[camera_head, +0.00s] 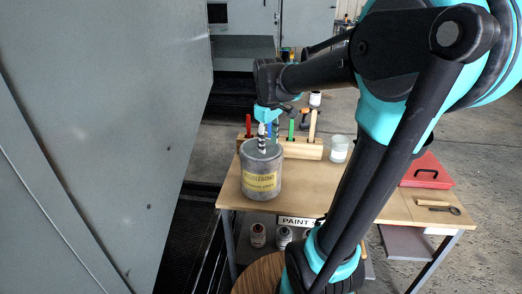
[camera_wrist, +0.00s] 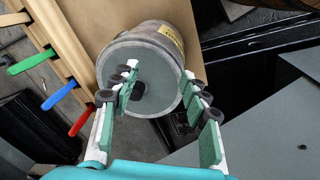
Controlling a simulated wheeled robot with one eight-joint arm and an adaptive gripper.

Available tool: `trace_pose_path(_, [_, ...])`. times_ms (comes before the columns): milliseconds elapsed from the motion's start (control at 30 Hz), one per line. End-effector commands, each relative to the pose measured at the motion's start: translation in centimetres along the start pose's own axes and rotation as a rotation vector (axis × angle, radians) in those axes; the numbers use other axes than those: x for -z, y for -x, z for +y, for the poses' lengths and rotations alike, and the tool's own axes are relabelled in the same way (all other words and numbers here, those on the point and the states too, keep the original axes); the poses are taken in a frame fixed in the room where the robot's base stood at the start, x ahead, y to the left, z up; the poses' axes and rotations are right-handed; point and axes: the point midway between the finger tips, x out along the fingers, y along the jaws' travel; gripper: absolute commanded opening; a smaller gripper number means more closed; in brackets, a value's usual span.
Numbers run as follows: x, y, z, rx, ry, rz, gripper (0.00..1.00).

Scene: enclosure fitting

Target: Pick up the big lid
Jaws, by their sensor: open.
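The big lid (camera_wrist: 155,78) is a round grey disc on top of a grey metal can (camera_head: 262,184) with a yellow label. The can stands upright on the wooden table top. In the head view the lid (camera_head: 255,151) is partly covered by my gripper (camera_head: 264,140), which points down just above it. In the wrist view my gripper (camera_wrist: 163,82) is open, with its two green-padded fingers spread over the lid's face. A dark spot shows beside the left finger; I cannot tell whether it is a knob or a hole. Whether the fingertips touch the lid is unclear.
A wooden rack (camera_head: 299,148) with coloured-handled tools stands behind the can. A clear cup (camera_head: 339,148) is to its right. A red case (camera_head: 427,172) and a wood-handled tool (camera_head: 432,203) lie at the table's right. A large grey panel (camera_head: 110,110) stands close on the left.

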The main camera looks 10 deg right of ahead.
Motion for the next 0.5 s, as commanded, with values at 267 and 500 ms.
trace_pose_path(267, [7.3, 10.2, 3.1, 0.074, 0.428, -0.125, 0.46])
trace_pose_path(500, [8.9, 12.9, 3.5, 0.108, 0.566, -0.16, 0.46])
